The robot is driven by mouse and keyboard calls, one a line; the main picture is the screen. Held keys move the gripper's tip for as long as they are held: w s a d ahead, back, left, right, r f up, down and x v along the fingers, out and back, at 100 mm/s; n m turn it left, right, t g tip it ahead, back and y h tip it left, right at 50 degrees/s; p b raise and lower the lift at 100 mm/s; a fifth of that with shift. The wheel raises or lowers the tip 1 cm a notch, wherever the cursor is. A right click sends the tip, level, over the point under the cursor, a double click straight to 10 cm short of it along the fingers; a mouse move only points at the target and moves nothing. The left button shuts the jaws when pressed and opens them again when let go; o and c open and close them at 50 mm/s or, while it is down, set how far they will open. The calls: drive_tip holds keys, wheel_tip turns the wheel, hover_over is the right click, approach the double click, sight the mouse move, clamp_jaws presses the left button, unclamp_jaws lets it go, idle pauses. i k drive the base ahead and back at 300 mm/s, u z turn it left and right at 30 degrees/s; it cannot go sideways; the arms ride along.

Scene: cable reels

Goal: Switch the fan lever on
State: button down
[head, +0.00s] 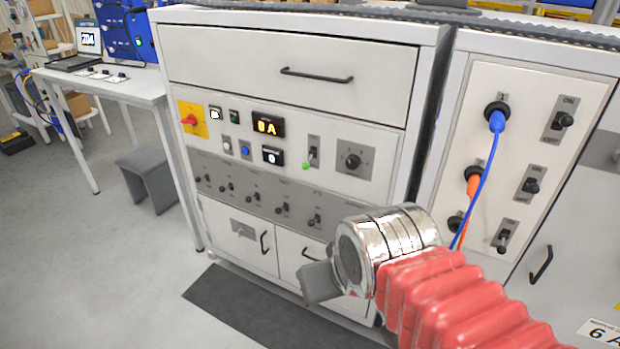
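A white control cabinet (290,125) stands in the middle of the head view. A small lever with a green knob (307,165) sits on its upper panel, with the knob at the lower end. A row of small black levers (254,197) runs along the grey strip below. The labels are too small to read, so I cannot tell which lever is the fan lever. My gripper (318,284) is in front of the cabinet's lower doors, below the lever row in the picture and apart from the levers. Its grey fingers overlap from this angle, so their opening is hidden.
A second panel (508,150) at the right has several switches marked ON, with blue (478,180) and orange plugged cables. The cabinet carries a red knob (188,119), buttons and a rotary knob (352,161). A table (115,88) and grey stool (150,175) stand left.

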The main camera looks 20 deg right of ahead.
sight(305, 165)
drive_tip(key=u, duration=0.5)
drive_tip(key=k, duration=1.2)
drive_tip(key=u, duration=0.45)
drive_tip(key=i, duration=1.2)
drive_tip(key=z, duration=0.5)
drive_tip(key=i, duration=1.1)
drive_tip(key=z, duration=0.3)
